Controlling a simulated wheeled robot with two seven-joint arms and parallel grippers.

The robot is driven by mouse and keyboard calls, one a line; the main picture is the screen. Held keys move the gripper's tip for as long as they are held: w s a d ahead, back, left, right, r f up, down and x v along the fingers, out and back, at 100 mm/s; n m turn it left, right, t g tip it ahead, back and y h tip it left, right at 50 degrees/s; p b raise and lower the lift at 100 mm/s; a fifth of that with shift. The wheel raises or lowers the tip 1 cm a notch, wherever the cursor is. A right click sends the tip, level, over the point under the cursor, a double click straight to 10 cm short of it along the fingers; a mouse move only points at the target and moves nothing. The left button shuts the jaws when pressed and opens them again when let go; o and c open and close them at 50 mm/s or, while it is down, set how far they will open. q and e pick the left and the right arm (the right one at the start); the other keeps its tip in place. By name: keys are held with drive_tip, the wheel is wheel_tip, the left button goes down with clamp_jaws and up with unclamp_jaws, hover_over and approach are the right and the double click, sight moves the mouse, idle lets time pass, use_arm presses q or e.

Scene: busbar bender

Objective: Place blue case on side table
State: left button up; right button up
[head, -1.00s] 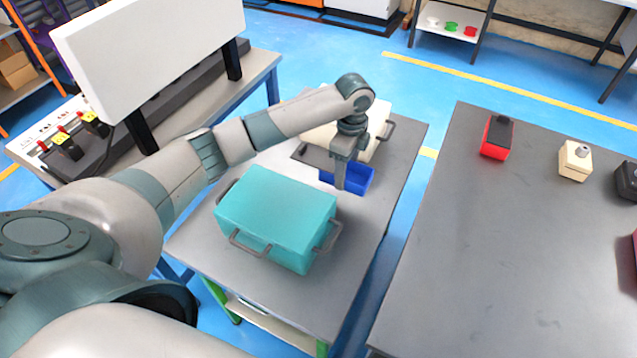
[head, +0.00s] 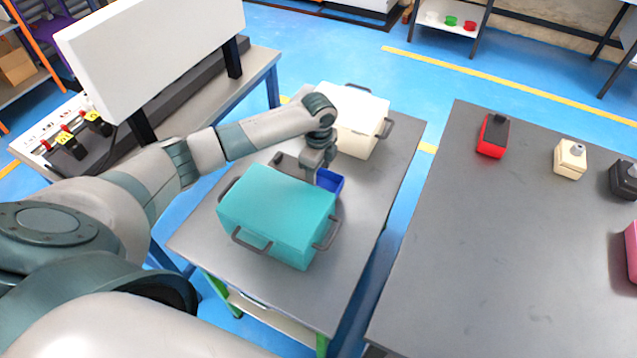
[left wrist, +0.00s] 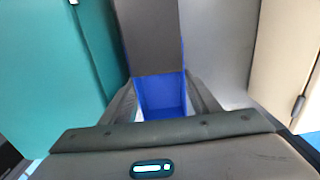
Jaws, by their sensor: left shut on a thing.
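The blue case (head: 330,181) is small and open-topped. It sits between a teal box and a cream box over a grey-topped table (head: 360,215). My left gripper (head: 316,170) points down at it and is shut on it. In the left wrist view the blue case (left wrist: 162,95) shows between the two fingers, with a dark grey surface beyond it. The gripper and the teal box hide part of the case in the head view. I cannot tell whether its bottom touches the table. My right gripper is not in view.
The teal box (head: 275,212) with grey handles stands close in front of the case; the cream box (head: 355,120) stands behind. A second grey table (head: 490,240) at right carries small red (head: 493,135), cream (head: 570,158) and black items. A white panel (head: 150,45) stands at left.

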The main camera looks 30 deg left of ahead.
sight(318, 185)
use_arm(q)
wheel_tip(318, 185, down, 2)
drive_tip(key=shift+f+p, duration=0.1)
drive_tip(key=shift+p, duration=0.2)
drive_tip(key=shift+f, duration=0.4)
drive_tip(key=shift+f, duration=0.15)
drive_tip(key=o, duration=0.9)
wheel_tip(318, 185, up, 12)
drive_tip(key=shift+r+b, duration=0.2)
drive_tip(key=shift+b, duration=0.75)
